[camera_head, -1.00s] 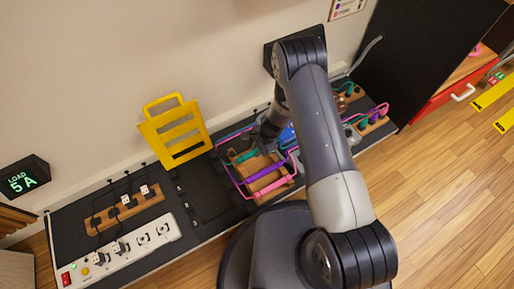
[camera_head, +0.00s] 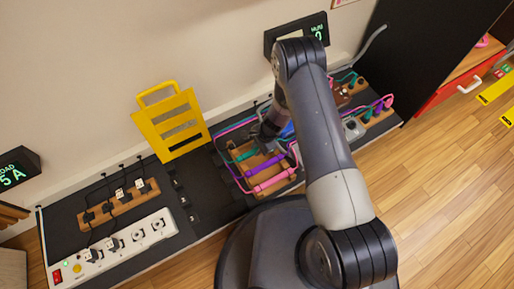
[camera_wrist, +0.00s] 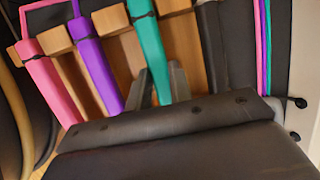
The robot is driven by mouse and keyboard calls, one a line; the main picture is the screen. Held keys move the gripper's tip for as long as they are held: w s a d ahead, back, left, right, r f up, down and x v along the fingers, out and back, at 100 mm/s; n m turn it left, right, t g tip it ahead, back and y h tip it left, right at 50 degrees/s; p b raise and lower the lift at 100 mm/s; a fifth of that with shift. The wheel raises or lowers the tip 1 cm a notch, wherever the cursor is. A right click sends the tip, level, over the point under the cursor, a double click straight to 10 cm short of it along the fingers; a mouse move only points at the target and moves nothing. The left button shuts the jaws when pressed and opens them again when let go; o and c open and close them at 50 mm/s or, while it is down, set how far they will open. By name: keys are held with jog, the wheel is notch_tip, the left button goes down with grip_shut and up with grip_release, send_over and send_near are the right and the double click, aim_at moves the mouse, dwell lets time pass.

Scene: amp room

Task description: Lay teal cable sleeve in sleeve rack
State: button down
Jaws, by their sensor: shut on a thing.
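The teal cable sleeve (camera_wrist: 148,45) runs between the two fingers of my gripper (camera_wrist: 161,88) in the wrist view, and the fingers are shut on it. It lies across the wooden sleeve rack (camera_wrist: 185,45), beside the purple sleeve (camera_wrist: 97,65) and the pink sleeve (camera_wrist: 48,82). In the head view, the teal sleeve (camera_head: 245,155) shows at the rack's upper left, partly hidden by my wrist. The rack (camera_head: 246,171) sits on the dark bench. I cannot tell whether the teal sleeve rests fully in its slot.
Pink, purple and teal cables (camera_wrist: 263,50) run beside the rack. A yellow slotted panel (camera_head: 168,120) stands to the left, with a white power strip (camera_head: 128,243) further left. Sockets and plugs (camera_head: 375,110) crowd the right end of the bench.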

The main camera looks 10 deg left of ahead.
jog(key=shift+f, duration=0.2)
jog(key=c, duration=1.2)
grip_release()
jog(key=p+v, duration=0.3)
jog(key=v, duration=0.7)
jog(key=shift+d+r+p, duration=0.1)
jog(key=shift+r+p, duration=0.25)
jog(key=shift+r, duration=0.05)
jog(key=b+x, duration=0.3)
jog(key=x, duration=0.7)
jog(key=shift+r+p, duration=0.65)
jog(key=shift+f, duration=0.1)
